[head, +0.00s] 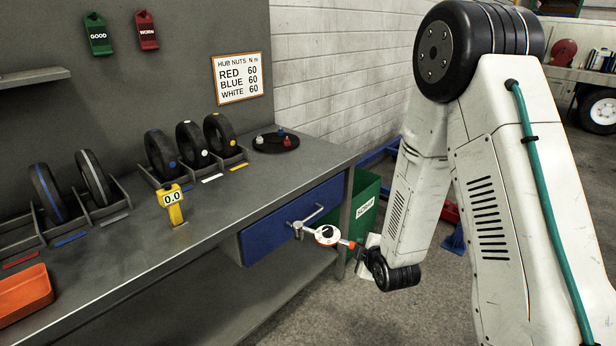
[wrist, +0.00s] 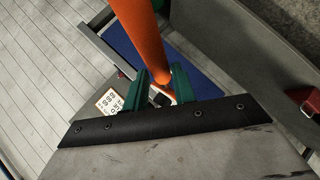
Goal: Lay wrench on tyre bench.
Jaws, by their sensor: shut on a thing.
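The wrench has an orange grip and a round white dial (head: 327,235). In the head view its silver end points left, in front of the blue drawer. The drawer's handle overlaps that end, and I cannot tell whether they touch. My gripper (head: 364,251) is shut on the wrench, right of the drawer and lower than the bench top. In the wrist view the green fingers of my gripper (wrist: 161,88) are around the orange wrench shaft (wrist: 143,35). The grey tyre bench (head: 130,252) fills the left of the head view, with several small tyres in racks on it.
The blue drawer (head: 285,216) is under the bench's right end, beside a green bin (head: 366,207). On the bench stand a yellow 0.0 gauge (head: 174,210), an orange tray (head: 24,294) and a black dish (head: 262,147). The bench top's front middle is bare.

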